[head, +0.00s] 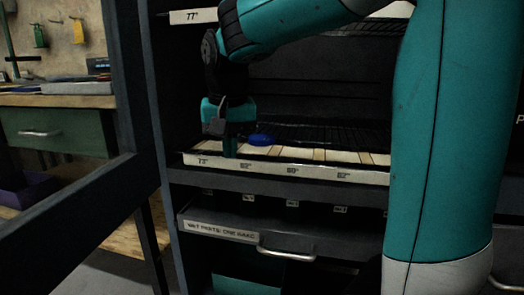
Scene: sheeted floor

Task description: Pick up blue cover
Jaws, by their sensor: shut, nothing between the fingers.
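The blue cover (262,139) is a small, rounded blue piece. It lies on the pale slatted shelf (289,169), just behind its labelled front edge. My gripper (229,154) points down over the same shelf, to the left of the blue cover. Its teal fingers are shut and hold nothing. The fingertips are close to the shelf surface; I cannot tell if they touch it. A small gap shows between the gripper and the cover.
The dark rack frame (151,100) and an open door (70,215) stand left. A wire shelf (335,133) lies behind. A drawer with a metal handle (287,254) is below. A workbench with a green drawer (55,132) is at the far left. My arm blocks the right side.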

